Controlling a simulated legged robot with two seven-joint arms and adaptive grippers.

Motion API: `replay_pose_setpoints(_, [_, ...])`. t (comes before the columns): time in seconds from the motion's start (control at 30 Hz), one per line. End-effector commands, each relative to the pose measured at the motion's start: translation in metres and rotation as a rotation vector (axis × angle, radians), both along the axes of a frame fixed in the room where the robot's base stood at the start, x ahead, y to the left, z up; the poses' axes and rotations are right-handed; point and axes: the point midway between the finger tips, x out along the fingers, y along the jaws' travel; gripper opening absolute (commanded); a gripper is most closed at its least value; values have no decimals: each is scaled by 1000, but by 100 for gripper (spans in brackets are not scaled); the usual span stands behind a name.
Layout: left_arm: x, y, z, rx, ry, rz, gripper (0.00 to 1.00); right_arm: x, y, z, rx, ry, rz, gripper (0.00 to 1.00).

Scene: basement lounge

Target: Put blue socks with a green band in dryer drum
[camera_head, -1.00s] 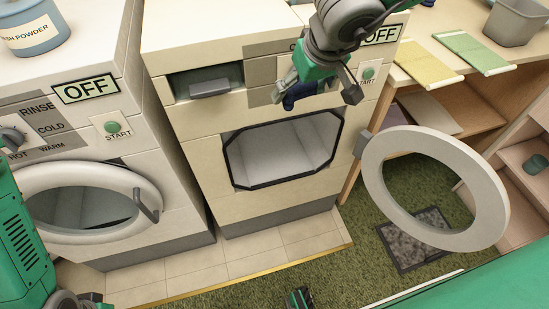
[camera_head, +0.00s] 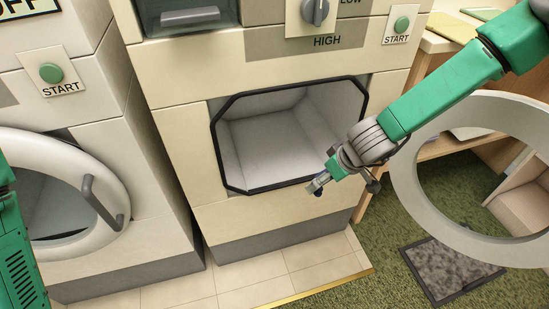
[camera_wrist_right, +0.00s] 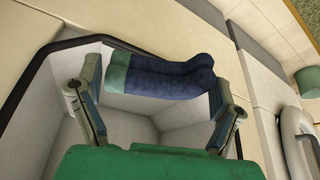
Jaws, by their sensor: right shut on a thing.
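The blue socks (camera_wrist_right: 165,78) are rolled into a bundle with a green band at the left end in the right wrist view. My right gripper (camera_wrist_right: 158,92) is shut on them, one finger at each end. In the head view my right gripper (camera_head: 320,184) is in front of the lower right edge of the dryer opening, and the socks are mostly hidden there. The dryer drum (camera_head: 270,140) is open, pale and empty inside, with a dark frame. It also shows behind the socks in the wrist view (camera_wrist_right: 68,120). My left gripper is out of view.
The round dryer door (camera_head: 408,190) stands swung open to the right, close to my right arm. A washer with a closed round door (camera_head: 105,160) stands at left. A grey mat (camera_head: 450,270) lies on the green carpet.

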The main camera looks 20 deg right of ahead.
Motion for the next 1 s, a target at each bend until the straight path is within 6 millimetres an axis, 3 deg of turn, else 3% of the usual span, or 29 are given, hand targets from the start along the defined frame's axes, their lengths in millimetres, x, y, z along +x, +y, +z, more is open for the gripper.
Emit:
replay_pose_setpoints(0.03, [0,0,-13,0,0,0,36,0,-1,-19,-3,1,15,54])
replay_pose_setpoints(0.1, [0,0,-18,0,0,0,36,1,-3,-30,-5,1,32,54])
replay_pose_setpoints(0.27, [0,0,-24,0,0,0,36,7,-4,-42,-8,0,51,54])
replay_pose_setpoints(0.73, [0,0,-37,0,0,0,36,101,38,-42,-3,-2,49,53])
replay_pose_setpoints(1.0, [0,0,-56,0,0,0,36,150,59,-43,-4,-1,49,53])
